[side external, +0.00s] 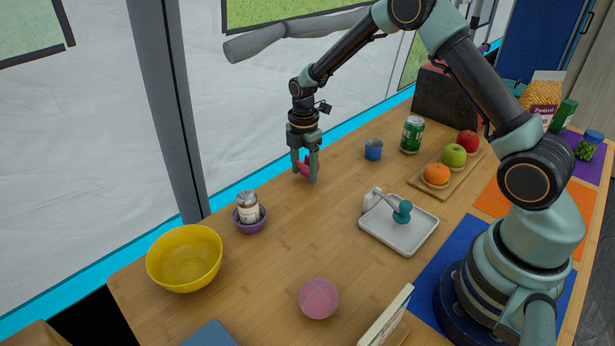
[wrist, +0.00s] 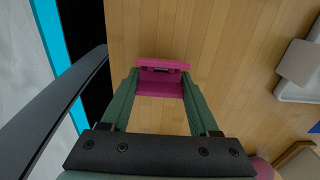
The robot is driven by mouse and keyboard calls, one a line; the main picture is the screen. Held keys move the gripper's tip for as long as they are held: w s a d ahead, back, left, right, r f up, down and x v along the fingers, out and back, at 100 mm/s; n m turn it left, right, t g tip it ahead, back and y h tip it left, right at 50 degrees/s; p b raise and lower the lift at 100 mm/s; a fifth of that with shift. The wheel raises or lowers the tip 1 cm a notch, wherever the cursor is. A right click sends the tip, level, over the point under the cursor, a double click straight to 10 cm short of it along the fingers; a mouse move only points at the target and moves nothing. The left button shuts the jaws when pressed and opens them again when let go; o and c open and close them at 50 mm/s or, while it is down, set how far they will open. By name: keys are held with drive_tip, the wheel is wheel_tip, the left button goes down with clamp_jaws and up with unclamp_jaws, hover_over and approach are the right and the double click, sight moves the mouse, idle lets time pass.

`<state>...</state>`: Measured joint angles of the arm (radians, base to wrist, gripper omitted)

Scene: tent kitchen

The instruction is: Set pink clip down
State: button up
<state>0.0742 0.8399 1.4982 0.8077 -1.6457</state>
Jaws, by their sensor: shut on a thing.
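My gripper (side external: 305,174) points down over the far part of the wooden table (side external: 290,225), near its window-side edge. It is shut on the pink clip (side external: 304,165), which sits between the fingertips. In the wrist view the clip (wrist: 161,80) spans the gap between the two green fingers of my gripper (wrist: 160,90), with bare wood behind it. The clip looks a little above the table, but the exact gap is hard to tell.
A blue cup (side external: 374,149) stands right of my gripper. A shaker in a purple bowl (side external: 250,222) and a yellow bowl (side external: 185,258) stand to the left. The wood around the clip is clear.

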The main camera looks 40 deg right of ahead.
sight(306, 171)
drive_tip(key=shift+f, duration=0.3)
drive_tip(key=o, duration=1.3)
drive_tip(key=shift+r, duration=0.1)
wheel_tip(306, 171, up, 12)
drive_tip(key=s+a+r+m+t, duration=0.2)
drive_tip(key=s+r+m+t, duration=0.1)
drive_tip(key=s+r+m, duration=0.65)
drive_tip(key=s+a+r+m+t, duration=0.1)
drive_tip(key=s+r+m+t, duration=0.1)
drive_tip(key=s+m, duration=0.6)
drive_tip(key=shift+s+a+r+t, duration=0.3)
drive_tip(key=shift+s+r, duration=0.05)
drive_tip(key=shift+s, duration=0.65)
drive_tip(key=shift+m, duration=0.25)
